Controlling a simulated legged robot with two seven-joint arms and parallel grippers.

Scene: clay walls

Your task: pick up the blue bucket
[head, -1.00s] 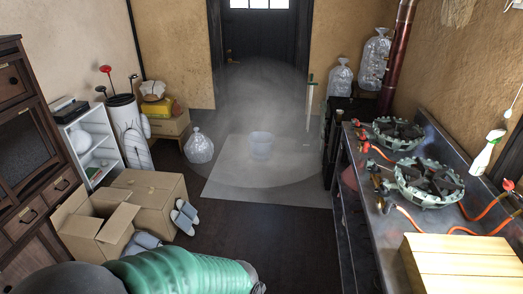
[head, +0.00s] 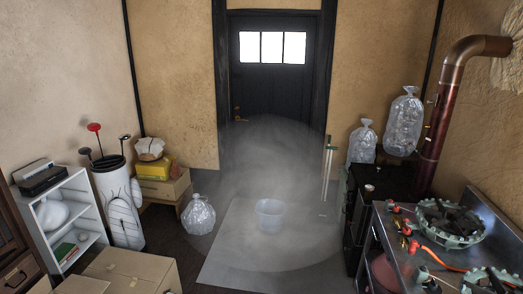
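A pale, bluish, see-through bucket (head: 269,215) stands upright on the light grey mat (head: 236,262) on the floor, ahead of me near the middle of the view. Its open rim faces up. A hazy, translucent round patch overlies the area around it. Neither of my grippers shows in the head view, so what they hold cannot be seen.
A clear bag (head: 198,215) stands left of the mat. Cardboard boxes (head: 130,272) and a white shelf (head: 66,225) line the left. A dark cabinet (head: 375,205) and a metal counter (head: 440,255) with burners line the right. The mat between is clear.

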